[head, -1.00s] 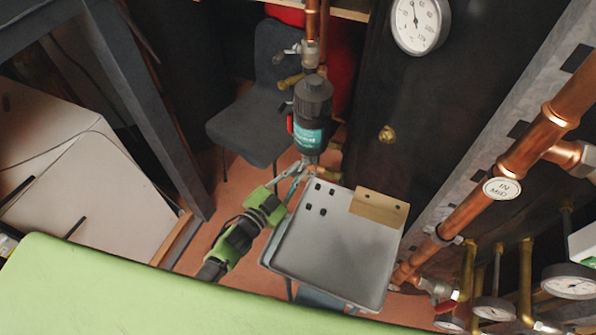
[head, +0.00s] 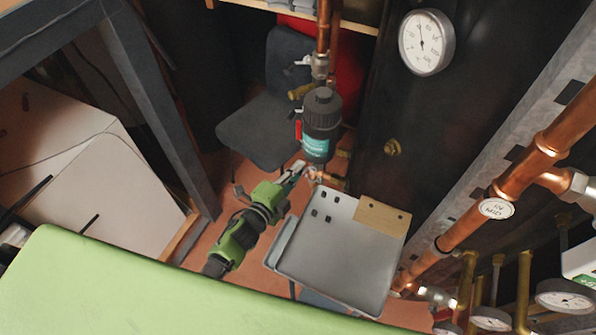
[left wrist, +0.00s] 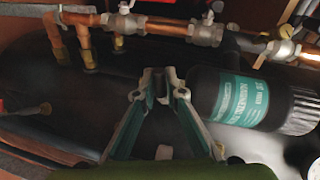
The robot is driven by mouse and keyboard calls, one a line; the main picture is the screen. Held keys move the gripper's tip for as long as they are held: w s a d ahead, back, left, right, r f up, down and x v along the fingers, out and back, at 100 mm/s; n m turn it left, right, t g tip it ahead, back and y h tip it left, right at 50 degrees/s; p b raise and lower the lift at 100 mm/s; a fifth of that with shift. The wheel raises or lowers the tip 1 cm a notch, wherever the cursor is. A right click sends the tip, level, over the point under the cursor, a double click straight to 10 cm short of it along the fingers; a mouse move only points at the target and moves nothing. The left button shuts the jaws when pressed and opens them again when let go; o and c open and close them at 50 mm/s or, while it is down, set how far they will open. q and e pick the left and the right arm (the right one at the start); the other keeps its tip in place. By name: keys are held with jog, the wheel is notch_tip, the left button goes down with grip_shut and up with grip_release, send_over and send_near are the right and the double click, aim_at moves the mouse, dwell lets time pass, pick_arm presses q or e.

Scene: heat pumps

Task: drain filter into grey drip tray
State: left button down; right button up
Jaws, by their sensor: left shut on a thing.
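The filter (head: 321,122) is a black canister with a teal label, mounted upright under a copper pipe in the head view. It also shows on the right in the left wrist view (left wrist: 245,100). My left gripper (head: 301,168) is just below the filter's lower end. Its fingers are shut on a small part at the filter's bottom, mostly hidden between the fingertips (left wrist: 160,84). My right gripper is not in view.
A dark chair (head: 262,130) stands behind the filter. A pressure gauge (head: 426,42) and copper pipes (head: 480,215) are at right. A green surface (head: 120,295) fills the lower left foreground, with a white box (head: 90,190) beyond it.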

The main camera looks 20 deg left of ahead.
pick_arm(q)
jog(key=shift+r+m+y, duration=0.3)
jog(key=shift+r+m, duration=0.05)
jog(key=shift+m, duration=0.45)
jog(key=c, duration=2.1)
grip_release()
